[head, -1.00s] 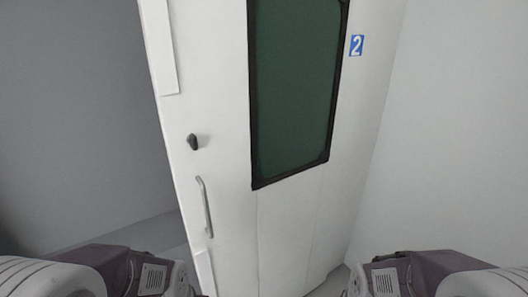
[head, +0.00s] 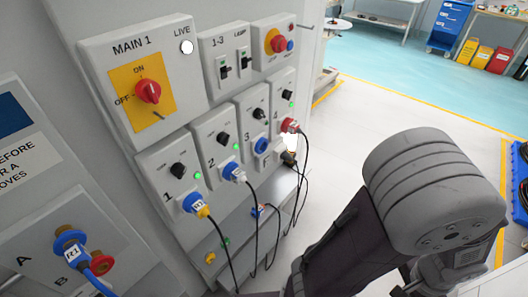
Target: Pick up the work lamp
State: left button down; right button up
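I cannot make out a work lamp for certain in the head view. A small bright glow shows behind the plugs at the right edge of the switch panel, with a dark piece (head: 289,158) beside it; I cannot tell what it is. One of my arms, grey and dark purple, fills the lower right. Its gripper fingers do not show. My other gripper is out of view too.
A wall panel has a red main switch (head: 148,91), numbered boxes and plugs, including a red plug (head: 290,125). Black cables hang over a grey shelf (head: 262,228). White floor (head: 350,130) is open to the right. Yellow bins (head: 467,51) and a blue rack (head: 449,22) stand far back.

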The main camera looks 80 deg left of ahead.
aim_at(292, 150)
jog(key=u, duration=2.7)
jog(key=i+l+u, duration=0.1)
jog(key=i+l, duration=1)
jog(key=i, duration=0.15)
